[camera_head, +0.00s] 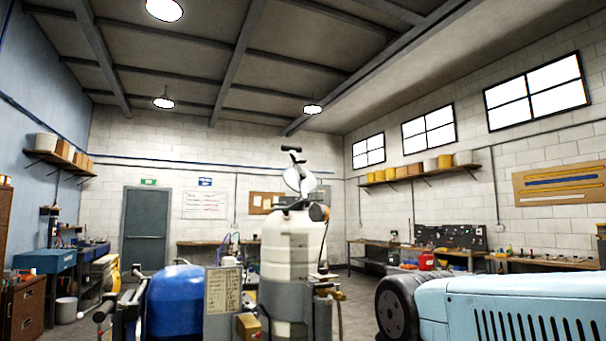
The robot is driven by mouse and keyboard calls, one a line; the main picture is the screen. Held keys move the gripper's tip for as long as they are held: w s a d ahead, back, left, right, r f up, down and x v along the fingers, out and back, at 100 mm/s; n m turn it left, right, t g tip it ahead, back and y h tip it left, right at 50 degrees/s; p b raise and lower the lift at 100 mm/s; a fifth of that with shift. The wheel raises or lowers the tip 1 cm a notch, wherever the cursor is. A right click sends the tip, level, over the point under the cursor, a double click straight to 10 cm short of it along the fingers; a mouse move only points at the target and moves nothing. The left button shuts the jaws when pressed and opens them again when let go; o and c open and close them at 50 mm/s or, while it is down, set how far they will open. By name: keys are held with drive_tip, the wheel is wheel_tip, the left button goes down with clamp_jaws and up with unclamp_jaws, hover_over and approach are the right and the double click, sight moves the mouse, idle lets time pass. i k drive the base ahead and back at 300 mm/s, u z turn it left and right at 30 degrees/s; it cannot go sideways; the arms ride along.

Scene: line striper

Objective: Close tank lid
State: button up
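A tall white tank (284,249) stands near the middle of the view. A pale round disc, which looks like the tank lid (299,180), stands up steeply above the tank's top, so the lid appears open. A dark bar (291,149) shows at its upper end; I cannot tell exactly what it is. The tank's opening is hidden from this low angle. My gripper is not in view.
A blue drum (175,303) and a paper notice board (223,290) are left of the tank. A light-blue machine (500,303) with a black wheel (391,308) fills the lower right. Workbenches (215,243) line the walls. Some floor shows between the tank and the wheel.

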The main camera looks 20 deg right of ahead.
sight(299, 180)
drive_tip(key=z, duration=0.05)
drive_tip(key=k, duration=0.3)
drive_tip(key=z, duration=1)
drive_tip(key=i, duration=1.9)
drive_tip(key=u, duration=1.2)
drive_tip(key=k, duration=0.55)
drive_tip(key=u, duration=0.2)
